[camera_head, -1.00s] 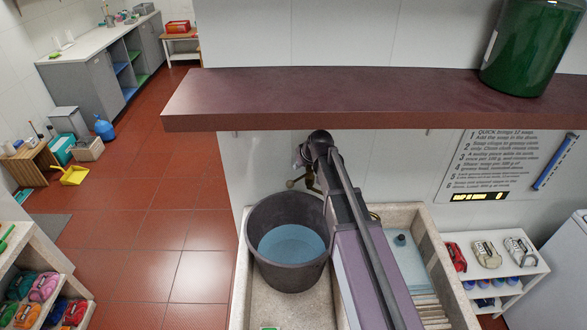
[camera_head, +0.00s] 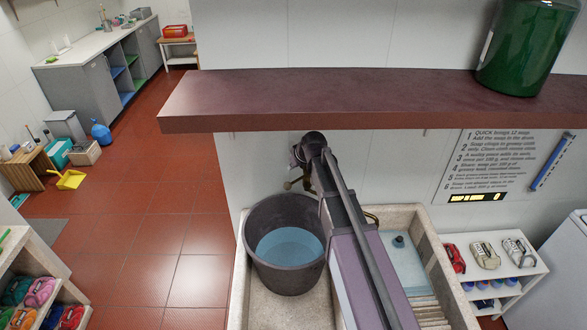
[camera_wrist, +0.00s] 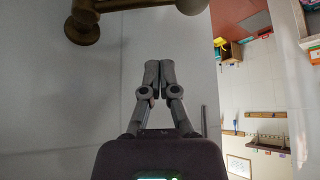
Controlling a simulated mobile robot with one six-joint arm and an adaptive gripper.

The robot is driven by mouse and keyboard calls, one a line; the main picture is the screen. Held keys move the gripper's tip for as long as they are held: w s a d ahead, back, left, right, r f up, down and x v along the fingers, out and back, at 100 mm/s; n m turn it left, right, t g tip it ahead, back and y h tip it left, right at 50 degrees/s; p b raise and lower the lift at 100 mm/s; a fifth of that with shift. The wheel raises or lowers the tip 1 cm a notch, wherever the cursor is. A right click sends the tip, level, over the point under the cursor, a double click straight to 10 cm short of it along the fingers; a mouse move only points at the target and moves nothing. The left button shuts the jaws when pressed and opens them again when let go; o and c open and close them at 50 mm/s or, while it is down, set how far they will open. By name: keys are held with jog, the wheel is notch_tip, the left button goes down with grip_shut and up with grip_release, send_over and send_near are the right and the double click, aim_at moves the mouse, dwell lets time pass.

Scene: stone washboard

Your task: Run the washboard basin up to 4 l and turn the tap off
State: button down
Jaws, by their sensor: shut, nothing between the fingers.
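The pale stone washboard (camera_head: 237,290) stands below the wall shelf. A dark grey bucket (camera_head: 259,270) with bluish water (camera_head: 290,246) in it stands in its left basin. The right compartment holds pale blue water (camera_head: 398,262), with ribs at its near end. A brass tap (camera_head: 292,184) shows partly behind my arm, above the bucket. Brass tap parts also show in the wrist view (camera_wrist: 85,22), at the upper left. My gripper (camera_wrist: 158,68) is shut and empty, below and right of the brass and apart from it in the picture. My arm hides the gripper in the head view.
A dark red shelf (camera_head: 330,100) with a green canister (camera_head: 524,45) overhangs the washboard. A low white rack (camera_head: 497,262) with shoes stands at right. An instruction panel (camera_head: 485,165) is on the wall. The red tiled floor (camera_head: 180,225) at left is largely open.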

aim_at(294, 182)
jog(key=shift+b+x, duration=3.35)
jog(key=shift+x, duration=0.95)
jog(key=s+d, duration=0.1)
jog(key=s+d+r+p, duration=0.1)
jog(key=s, duration=0.1)
jog(key=shift+s+d, duration=0.2)
jog(key=shift+s+d, duration=0.5)
jog(key=shift+s, duration=0.3)
jog(key=shift+w, duration=0.1)
